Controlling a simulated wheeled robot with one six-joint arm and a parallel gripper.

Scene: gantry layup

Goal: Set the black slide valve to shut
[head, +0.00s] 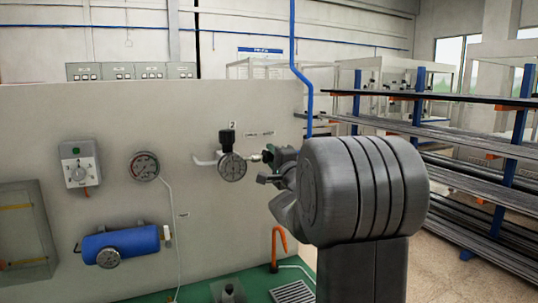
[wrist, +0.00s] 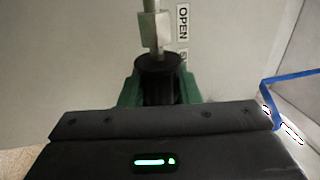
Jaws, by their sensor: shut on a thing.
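The black slide valve (wrist: 158,68) is a dark round collar on a metal pipe, seen in the wrist view. My gripper (wrist: 159,95) has its green fingers on both sides of the collar and is shut on it. An OPEN label (wrist: 183,22) is on the panel beside the pipe. A second label starting with S (wrist: 183,56) is beside the collar and mostly hidden. In the head view my gripper (head: 272,157) is at the panel's right part, right of a round gauge (head: 232,167). My arm hides much of the valve there.
An orange hook (head: 277,245) stands below my gripper. Racks with long dark stock (head: 470,170) are at the right.

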